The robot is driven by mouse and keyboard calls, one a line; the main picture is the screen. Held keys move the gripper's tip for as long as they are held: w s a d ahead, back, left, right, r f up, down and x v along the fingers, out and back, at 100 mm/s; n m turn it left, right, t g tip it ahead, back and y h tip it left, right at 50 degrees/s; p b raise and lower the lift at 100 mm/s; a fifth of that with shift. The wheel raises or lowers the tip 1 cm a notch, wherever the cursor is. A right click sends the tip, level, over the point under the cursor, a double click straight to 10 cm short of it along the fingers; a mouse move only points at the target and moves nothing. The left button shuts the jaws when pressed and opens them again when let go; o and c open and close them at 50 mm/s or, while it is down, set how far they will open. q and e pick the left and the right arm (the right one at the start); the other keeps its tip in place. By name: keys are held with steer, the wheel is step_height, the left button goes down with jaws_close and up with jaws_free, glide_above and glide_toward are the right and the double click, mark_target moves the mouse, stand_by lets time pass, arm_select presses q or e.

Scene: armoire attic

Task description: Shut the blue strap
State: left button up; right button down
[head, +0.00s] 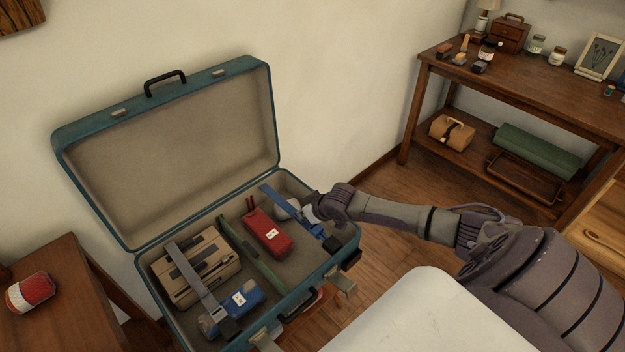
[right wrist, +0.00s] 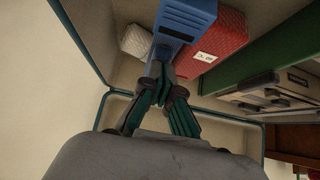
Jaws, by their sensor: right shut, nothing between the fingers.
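The open teal suitcase (head: 269,110) has its lid leaning back to the wall. The blue strap (head: 276,196) runs along the right side of its inside, from the back toward a blue buckle (head: 329,243) near the front. My right gripper (head: 308,209) is shut and empty over the right side of the suitcase, close beside the strap and partly covering it. In the right wrist view a large blue slotted piece (right wrist: 186,22), seemingly the strap's buckle, lies just beyond the shut fingertips (right wrist: 163,78). I cannot tell whether they touch. My left gripper is out of view.
Inside the suitcase are a red box (head: 266,235), a green strap (head: 250,253), a tan case (head: 208,254) under a grey strap (head: 195,277), and a blue labelled box (head: 240,300). Tables stand left and right. Floor between suitcase and right table is clear.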

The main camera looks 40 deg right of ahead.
step_height(320, 180, up, 4)
steer(key=p, duration=0.3)
steer(key=shift+f, duration=0.1)
steer(key=p+v, duration=0.1)
steer(key=v, duration=0.9)
steer(key=shift+s+f, duration=0.35)
